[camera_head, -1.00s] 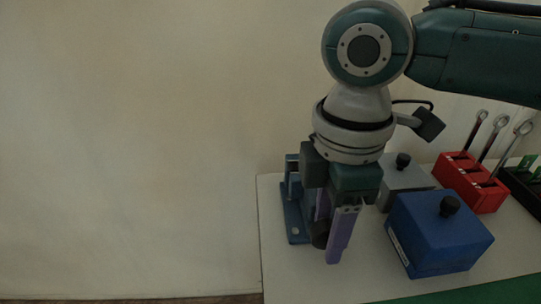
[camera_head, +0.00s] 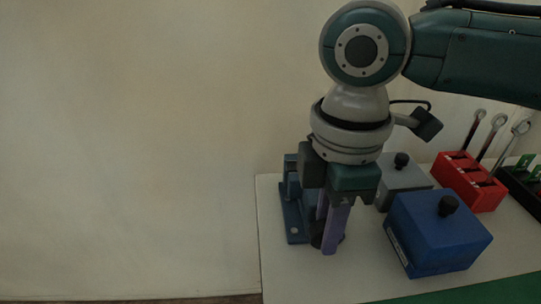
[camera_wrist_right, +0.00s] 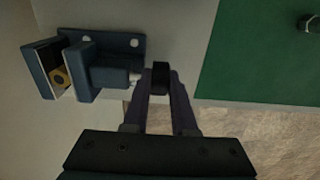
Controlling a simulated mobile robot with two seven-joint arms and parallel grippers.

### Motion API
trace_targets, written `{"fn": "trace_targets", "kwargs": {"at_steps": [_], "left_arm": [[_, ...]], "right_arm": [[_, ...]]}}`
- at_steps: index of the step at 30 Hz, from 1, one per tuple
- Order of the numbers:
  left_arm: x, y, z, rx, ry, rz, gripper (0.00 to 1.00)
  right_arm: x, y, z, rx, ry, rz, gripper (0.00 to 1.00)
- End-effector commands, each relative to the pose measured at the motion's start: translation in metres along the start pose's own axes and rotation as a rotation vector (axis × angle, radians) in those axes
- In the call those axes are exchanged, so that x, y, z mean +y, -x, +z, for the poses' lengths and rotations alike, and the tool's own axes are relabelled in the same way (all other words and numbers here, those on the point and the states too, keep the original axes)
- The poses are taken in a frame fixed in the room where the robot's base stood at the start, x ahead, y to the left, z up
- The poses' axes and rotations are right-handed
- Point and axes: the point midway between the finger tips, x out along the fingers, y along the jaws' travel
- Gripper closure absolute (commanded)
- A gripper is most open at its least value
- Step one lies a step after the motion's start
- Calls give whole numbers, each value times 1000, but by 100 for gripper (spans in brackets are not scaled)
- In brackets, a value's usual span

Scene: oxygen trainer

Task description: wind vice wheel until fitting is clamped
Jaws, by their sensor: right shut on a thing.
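The blue vice (camera_head: 292,215) stands at the left edge of the table in the head view, partly hidden by my right arm. In the right wrist view the vice (camera_wrist_right: 110,77) shows its two jaws on the left. A brass-coloured fitting (camera_wrist_right: 60,77) sits between them; I cannot tell whether both jaws touch it. The dark vice wheel (camera_wrist_right: 161,79) is at the near end of the vice screw. My right gripper (camera_wrist_right: 161,80) is shut on the wheel, with a purple-grey finger on each side. It also shows pointing down in the head view (camera_head: 326,246). My left gripper is not in view.
A blue box (camera_head: 440,240) with a black knob stands right of the gripper, with a grey box (camera_head: 402,180) behind it. A red rack (camera_head: 468,184) holding wrenches is farther right. A green mat (camera_wrist_right: 255,55) lies nearby. The front left table area is clear.

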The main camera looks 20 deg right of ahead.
Motion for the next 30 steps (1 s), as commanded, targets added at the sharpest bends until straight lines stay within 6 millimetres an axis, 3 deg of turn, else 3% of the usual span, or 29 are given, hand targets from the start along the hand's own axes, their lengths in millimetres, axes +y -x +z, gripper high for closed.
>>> {"fn": "trace_targets", "kwargs": {"at_steps": [8, 18, 30], "left_arm": [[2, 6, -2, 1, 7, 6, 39], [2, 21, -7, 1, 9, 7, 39], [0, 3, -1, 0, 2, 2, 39]], "right_arm": [[-1, 2, 1, 38, -2, -2, 100], [-1, 0, 5, 251, -7, -3, 100], [0, -5, 8, 521, -3, 0, 100]]}}
